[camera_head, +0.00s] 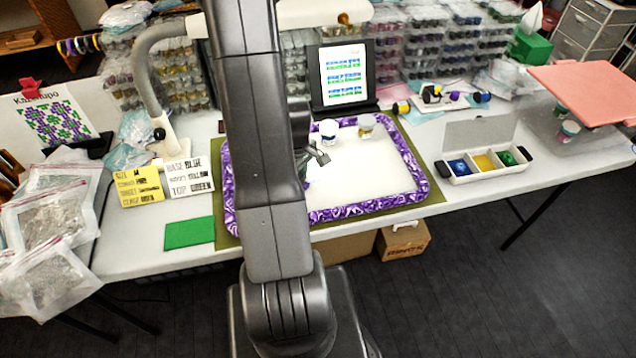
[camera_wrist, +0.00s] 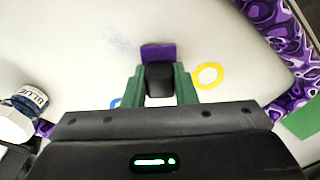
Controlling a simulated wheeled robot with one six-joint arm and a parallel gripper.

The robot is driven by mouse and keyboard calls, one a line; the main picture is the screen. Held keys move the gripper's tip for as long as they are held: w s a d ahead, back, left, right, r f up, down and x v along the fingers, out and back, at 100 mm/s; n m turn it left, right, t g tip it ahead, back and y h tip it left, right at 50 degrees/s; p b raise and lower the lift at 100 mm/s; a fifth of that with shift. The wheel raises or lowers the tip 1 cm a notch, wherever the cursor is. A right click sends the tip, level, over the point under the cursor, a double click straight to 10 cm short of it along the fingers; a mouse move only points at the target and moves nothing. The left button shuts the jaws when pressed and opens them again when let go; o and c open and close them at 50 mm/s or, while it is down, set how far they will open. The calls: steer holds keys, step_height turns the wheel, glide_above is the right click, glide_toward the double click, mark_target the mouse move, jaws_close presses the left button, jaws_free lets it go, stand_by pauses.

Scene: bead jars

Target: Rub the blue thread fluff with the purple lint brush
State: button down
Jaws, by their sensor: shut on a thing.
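My gripper (camera_wrist: 160,74) is shut on the purple lint brush (camera_wrist: 158,52), with its dark handle between the green fingers and its purple head pointing away from me. The blue thread fluff (camera_wrist: 118,36) is a faint bluish patch on the white tray surface, ahead and left of the brush head in the wrist view. The brush head appears apart from the fluff there; its height above the surface is hard to tell. In the head view my gripper (camera_head: 317,156) is over the tray's left part, and my arm hides the brush and fluff.
A purple-patterned rim (camera_head: 412,163) surrounds the white tray. A yellow ring (camera_wrist: 207,75) and a partly hidden blue ring (camera_wrist: 115,103) lie on it. A jar labelled BLUE (camera_wrist: 30,98) and another jar (camera_head: 366,126) stand there.

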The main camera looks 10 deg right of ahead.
stand_by(0.5)
steer(key=shift+w+d, duration=0.1)
steer(key=shift+d, duration=2.25)
steer(key=shift+d, duration=1.45)
steer(key=shift+d, duration=0.1)
steer(key=shift+w+d, duration=0.1)
steer(key=shift+d, duration=1.45)
steer(key=shift+a, duration=0.1)
steer(key=shift+a, duration=1.7)
